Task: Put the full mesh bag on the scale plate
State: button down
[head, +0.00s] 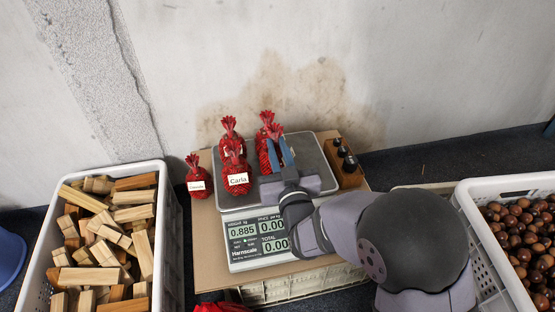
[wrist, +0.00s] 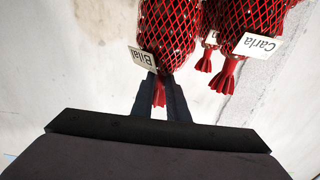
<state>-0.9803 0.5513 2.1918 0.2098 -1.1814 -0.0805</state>
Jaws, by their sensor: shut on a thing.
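My gripper (head: 279,155) is shut on the gathered neck of a red mesh bag (head: 265,160), over the right part of the grey scale plate (head: 314,163). In the wrist view this full bag (wrist: 166,35) carries a tag reading "Bilal" beside the fingers (wrist: 160,88). I cannot tell whether its base touches the plate. The bag tagged "Carla" (head: 236,165) stands upright on the plate's left part. The scale display (head: 257,237) reads 0.885.
More red bags stand behind, at the back left (head: 229,130) and back right (head: 266,118). Another tagged bag (head: 197,174) stands left of the scale. Black weights (head: 349,161) sit at the right. Crates of wood blocks (head: 165,205) and chestnuts (head: 497,188) flank the scale.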

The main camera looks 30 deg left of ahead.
jog(key=shift+f+b, duration=0.7)
jog(key=shift+f, duration=1.1)
jog(key=shift+f, duration=0.15)
jog(key=c, duration=1.7)
grip_release()
